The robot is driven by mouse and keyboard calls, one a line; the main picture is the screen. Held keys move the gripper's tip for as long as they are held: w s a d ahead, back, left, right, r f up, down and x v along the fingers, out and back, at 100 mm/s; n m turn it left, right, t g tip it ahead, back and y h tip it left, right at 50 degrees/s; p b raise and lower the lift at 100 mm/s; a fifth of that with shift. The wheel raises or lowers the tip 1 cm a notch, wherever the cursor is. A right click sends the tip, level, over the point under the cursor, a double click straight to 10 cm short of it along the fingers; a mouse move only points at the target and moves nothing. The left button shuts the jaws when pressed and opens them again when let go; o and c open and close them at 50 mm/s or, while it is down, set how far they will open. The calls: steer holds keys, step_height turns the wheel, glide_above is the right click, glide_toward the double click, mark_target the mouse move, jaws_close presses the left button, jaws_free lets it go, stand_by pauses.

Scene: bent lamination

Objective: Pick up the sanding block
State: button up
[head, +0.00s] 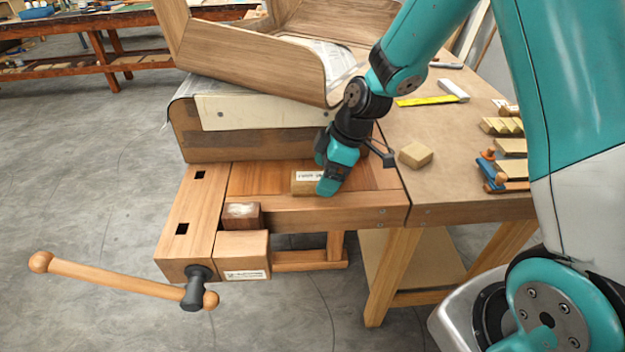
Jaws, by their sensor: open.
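A small tan block with a white printed label (304,186), which looks like the sanding block, lies on the wooden bench top in front of the bent lamination form. My gripper (323,172) is open and low over the bench at the block's right end. Its near finger covers part of that end. I cannot tell whether the fingers touch the block or stand on both sides of it. Another plain tan block (415,155) lies to the right of the gripper, apart from it.
The form (245,110) with bent wood (250,58) rises close behind my gripper.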

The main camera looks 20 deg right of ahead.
steer(key=shift+x, duration=1)
steer(key=shift+c, duration=0.2)
steer(key=c, duration=1)
steer(key=shift+b, duration=0.35)
steer(key=shift+s+a+r+b, duration=0.1)
steer(key=shift+s+a+b, duration=0.8)
steer(key=shift+s+b, duration=1.75)
steer(key=shift+s+a+b, duration=0.9)
steer(key=shift+s+b, duration=1.3)
steer(key=shift+s, duration=0.85)
steer(key=shift+s+a+b, duration=0.95)
steer(key=shift+s+b, duration=1.45)
steer(key=shift+s, duration=0.5)
